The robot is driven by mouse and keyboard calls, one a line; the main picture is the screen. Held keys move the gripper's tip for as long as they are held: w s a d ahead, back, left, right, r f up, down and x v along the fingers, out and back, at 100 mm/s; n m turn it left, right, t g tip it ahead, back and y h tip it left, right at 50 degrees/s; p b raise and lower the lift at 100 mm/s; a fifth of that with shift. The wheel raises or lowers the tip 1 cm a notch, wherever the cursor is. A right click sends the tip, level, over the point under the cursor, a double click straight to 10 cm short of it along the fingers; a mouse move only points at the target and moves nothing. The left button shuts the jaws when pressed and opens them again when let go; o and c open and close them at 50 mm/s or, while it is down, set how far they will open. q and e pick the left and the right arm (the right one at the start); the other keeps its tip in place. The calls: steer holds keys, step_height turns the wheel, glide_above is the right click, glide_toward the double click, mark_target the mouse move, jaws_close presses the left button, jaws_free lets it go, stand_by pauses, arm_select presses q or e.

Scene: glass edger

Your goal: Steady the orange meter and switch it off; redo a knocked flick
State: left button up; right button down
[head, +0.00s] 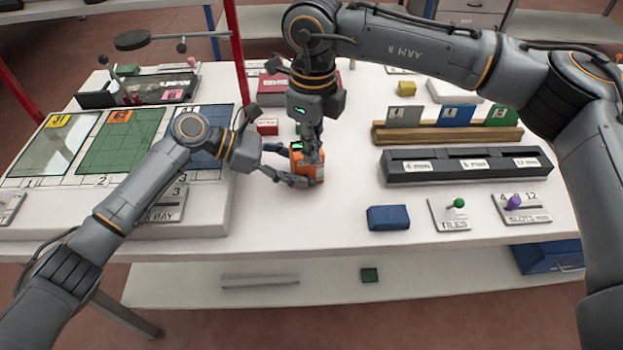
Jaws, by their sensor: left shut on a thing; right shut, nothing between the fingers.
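The orange meter (309,170) stands on the white table near the middle, with a small lit green display near its top. My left gripper (290,167) comes in from the left and is shut on the meter, with fingers at its sides. My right gripper (310,152) reaches down from above with its fingers closed and empty, right at the top of the meter. The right fingers cover part of the meter's top, so its switch is hidden. I cannot tell whether the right fingertips touch it.
A blue block (388,218) lies right of the meter, near the front edge. Behind it is a dark slotted rack (468,180). A TILES lever plate (450,213) and a SLOTS lever plate (521,208) sit front right. A raised bay (190,222) stands at left. Table between meter and blue block is clear.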

mark_target(312, 180)
steer(key=shift+f, duration=2.4)
steer(key=shift+f, duration=0.45)
step_height(312, 180, up, 7)
steer(key=s, duration=0.1)
steer(key=shift+d, duration=0.2)
steer(key=m, duration=0.2)
steer(key=w+f+m, duration=0.1)
steer(key=m, duration=0.3)
steer(key=shift+w+a+f, duration=0.2)
steer(key=shift+a+f, duration=0.05)
steer(key=shift+f, duration=2.35)
